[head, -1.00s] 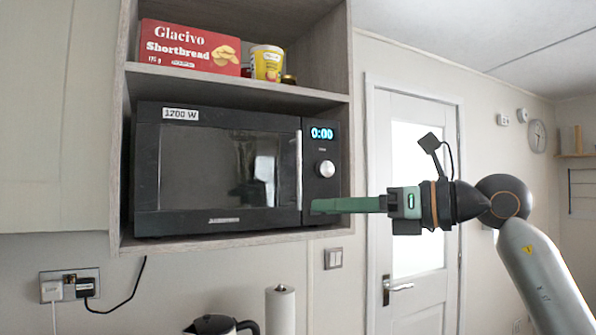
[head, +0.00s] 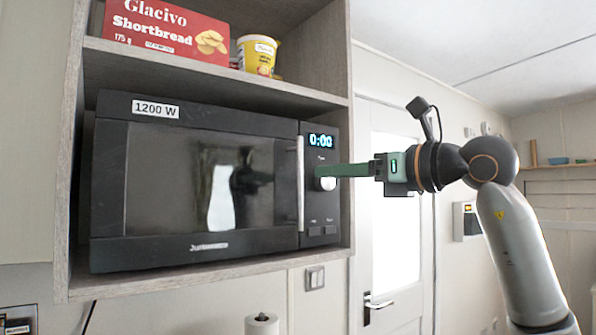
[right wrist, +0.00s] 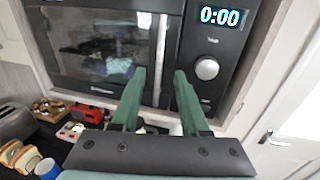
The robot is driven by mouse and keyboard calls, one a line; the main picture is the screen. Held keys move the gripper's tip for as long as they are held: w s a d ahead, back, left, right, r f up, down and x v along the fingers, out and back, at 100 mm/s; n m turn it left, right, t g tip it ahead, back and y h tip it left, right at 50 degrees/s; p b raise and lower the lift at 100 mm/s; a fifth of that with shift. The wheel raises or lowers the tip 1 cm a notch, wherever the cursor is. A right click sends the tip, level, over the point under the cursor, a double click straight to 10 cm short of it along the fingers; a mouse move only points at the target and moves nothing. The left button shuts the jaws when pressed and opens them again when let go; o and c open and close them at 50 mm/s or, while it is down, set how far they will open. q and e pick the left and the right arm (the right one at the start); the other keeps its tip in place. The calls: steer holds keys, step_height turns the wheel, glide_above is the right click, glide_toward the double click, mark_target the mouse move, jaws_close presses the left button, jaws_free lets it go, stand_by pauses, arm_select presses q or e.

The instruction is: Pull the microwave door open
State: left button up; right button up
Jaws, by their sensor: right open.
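The black microwave (head: 205,258) stands in a wooden wall cabinet, and its door (head: 170,190) is shut. The upright silver handle (head: 301,185) is on the door's right side, left of the control panel. My right gripper (head: 321,172) is open and empty, its green fingers pointing left in front of the panel near the round knob (head: 326,184). In the right wrist view the fingers (right wrist: 160,77) are apart, with the handle (right wrist: 161,50) visible between and beyond their tips. Whether they touch it, I cannot tell. My left gripper is not in view.
A shortbread box (head: 166,32) and a yellow tub (head: 257,54) sit on the shelf above. A white door (head: 395,235) is at the right. The right wrist view shows a counter with a toaster (right wrist: 22,130) and several small items below.

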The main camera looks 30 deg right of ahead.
mark_target(302, 174)
steer(key=p+x, duration=0.2)
steer(key=x, duration=0.5)
steer(key=shift+w+a, duration=0.1)
steer(key=shift+w, duration=0.25)
steer(key=shift+w+a+f, duration=0.1)
steer(key=shift+w+a, duration=0.05)
steer(key=shift+w, duration=0.3)
jaws_close()
stand_by(0.6)
